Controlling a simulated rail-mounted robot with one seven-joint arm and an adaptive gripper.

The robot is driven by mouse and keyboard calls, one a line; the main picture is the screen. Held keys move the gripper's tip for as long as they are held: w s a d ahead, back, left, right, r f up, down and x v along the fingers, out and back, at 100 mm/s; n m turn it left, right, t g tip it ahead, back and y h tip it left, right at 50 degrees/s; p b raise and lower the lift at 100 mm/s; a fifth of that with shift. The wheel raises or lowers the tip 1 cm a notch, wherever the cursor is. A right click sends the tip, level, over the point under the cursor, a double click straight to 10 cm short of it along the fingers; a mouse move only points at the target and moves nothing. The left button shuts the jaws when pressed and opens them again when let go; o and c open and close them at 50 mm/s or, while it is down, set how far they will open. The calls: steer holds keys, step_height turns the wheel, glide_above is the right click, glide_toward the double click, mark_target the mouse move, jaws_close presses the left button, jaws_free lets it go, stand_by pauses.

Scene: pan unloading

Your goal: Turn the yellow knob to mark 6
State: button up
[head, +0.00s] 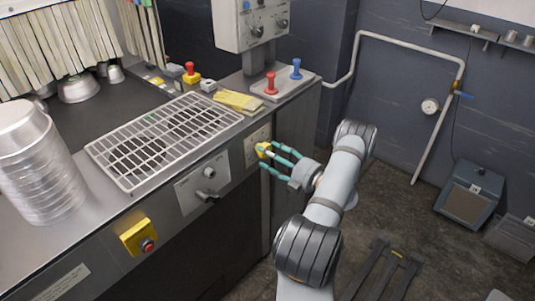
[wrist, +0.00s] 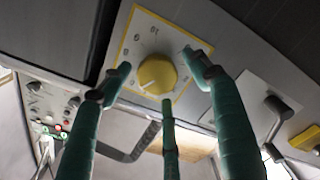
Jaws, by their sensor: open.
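The yellow knob (wrist: 157,74) sits on a pale dial plate with a yellow border (wrist: 146,20) in the wrist view. A pale pointer line on it seems to point to the lower left. The numerals around it are too small and tilted to read surely. In the head view the knob (head: 262,148) is on the front panel of the counter. My gripper (wrist: 162,82) has three green fingers, spread open around the knob, one on each side and one below. In the head view my gripper (head: 270,156) reaches it from the right. I cannot tell whether any finger touches the knob.
Left of the knob, the front panel carries a dark lever handle (head: 207,195) and a yellow box with a red button (head: 139,236). A wire rack (head: 165,140) and stacked pans (head: 38,165) stand on the counter.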

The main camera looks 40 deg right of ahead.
steer(key=s+d, duration=0.2)
steer(key=s, duration=0.9)
